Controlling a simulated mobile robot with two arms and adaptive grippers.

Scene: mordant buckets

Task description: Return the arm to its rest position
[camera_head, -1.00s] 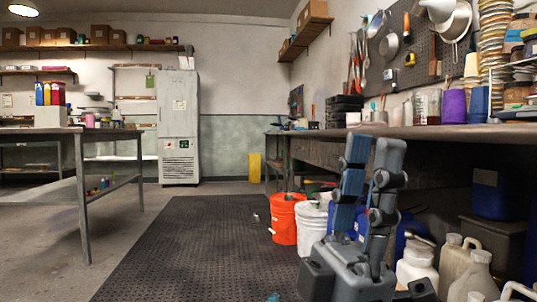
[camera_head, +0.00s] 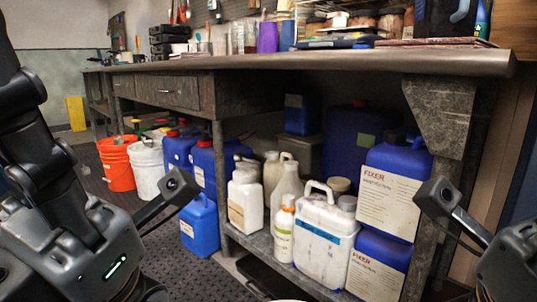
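My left arm comes in along the left edge as dark links with a lit green strip near the bottom left. A small camera-like bracket juts out from it to the right. My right arm shows only in part at the lower right corner, with a similar bracket in front of the blue jugs. No fingertips of either gripper show, so I cannot see whether they hold anything. Both arms are in front of the workbench (camera_head: 330,62), with no visible contact with it.
An orange bucket (camera_head: 117,168) and a white bucket (camera_head: 146,172) stand on the floor by the bench. Blue jugs (camera_head: 200,228), white bottles (camera_head: 245,200) and blue FIXER containers (camera_head: 395,190) crowd the lower shelf and floor. A yellow panel (camera_head: 76,113) stands against the far wall.

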